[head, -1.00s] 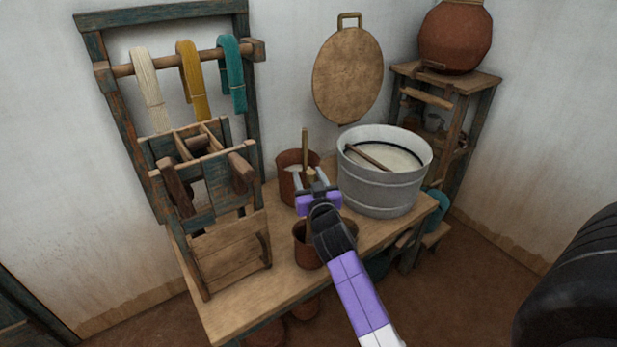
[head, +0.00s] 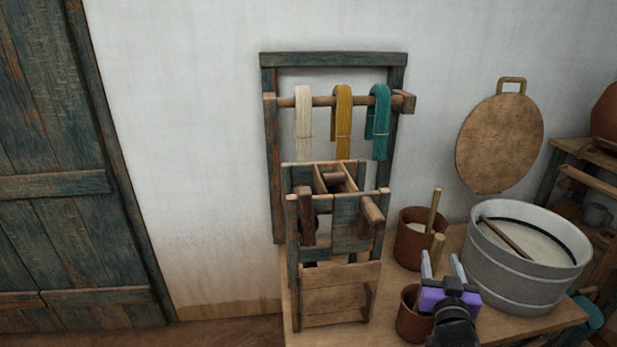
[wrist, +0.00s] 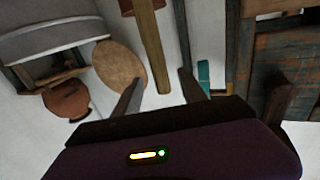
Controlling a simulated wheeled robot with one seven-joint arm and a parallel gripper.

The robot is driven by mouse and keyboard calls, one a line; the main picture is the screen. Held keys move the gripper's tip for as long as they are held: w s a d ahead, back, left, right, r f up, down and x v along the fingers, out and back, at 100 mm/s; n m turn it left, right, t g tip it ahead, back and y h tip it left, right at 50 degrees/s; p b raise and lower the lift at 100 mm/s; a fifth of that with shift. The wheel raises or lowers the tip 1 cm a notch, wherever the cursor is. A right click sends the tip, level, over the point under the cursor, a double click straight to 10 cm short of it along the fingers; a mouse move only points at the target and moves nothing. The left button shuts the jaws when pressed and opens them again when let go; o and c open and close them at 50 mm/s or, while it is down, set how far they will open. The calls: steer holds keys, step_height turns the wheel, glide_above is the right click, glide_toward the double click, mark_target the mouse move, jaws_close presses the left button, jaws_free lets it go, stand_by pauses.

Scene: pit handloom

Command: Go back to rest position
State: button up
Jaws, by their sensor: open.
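My gripper (head: 442,266) is open, its two grey fingers apart, above the wooden table near its front edge. In the head view it is in front of a brown pot (head: 415,240) with a stick, and beside a second brown pot (head: 411,318) at its lower left. A wooden stick end (head: 437,246) shows just behind the fingers; I cannot tell whether it stands in the nearer pot. In the wrist view the fingers (wrist: 160,95) are spread, with a wooden stick (wrist: 152,45) beyond the gap and nothing visibly gripped.
A grey metal tub (head: 520,285) with pale liquid and a stick stands right of my gripper. A wooden frame (head: 335,290) stands to the left, under hanging yarn skeins (head: 342,120). A round board (head: 500,145) hangs on the wall. A door (head: 60,190) is at far left.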

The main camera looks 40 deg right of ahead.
steer(key=shift+w+a+r+n, duration=0.1)
steer(key=shift+r+n, duration=0.05)
steer(key=shift+n, duration=0.15)
steer(key=s+a+r+n+t+y+p, duration=0.2)
steer(key=a+n+t+y, duration=0.15)
steer(key=a, duration=0.85)
steer(key=s+a+r+n+t+y+p, duration=0.2)
steer(key=s+a+n+t+y, duration=0.15)
steer(key=a, duration=0.85)
steer(key=s+a+r+n+g+y+p, duration=0.2)
steer(key=s+a+y+p, duration=0.3)
steer(key=s+a, duration=0.9)
steer(key=shift+s+a+r+n+g+y, duration=0.25)
steer(key=shift+n+g+y, duration=0.25)
steer(key=shift+y, duration=0.7)
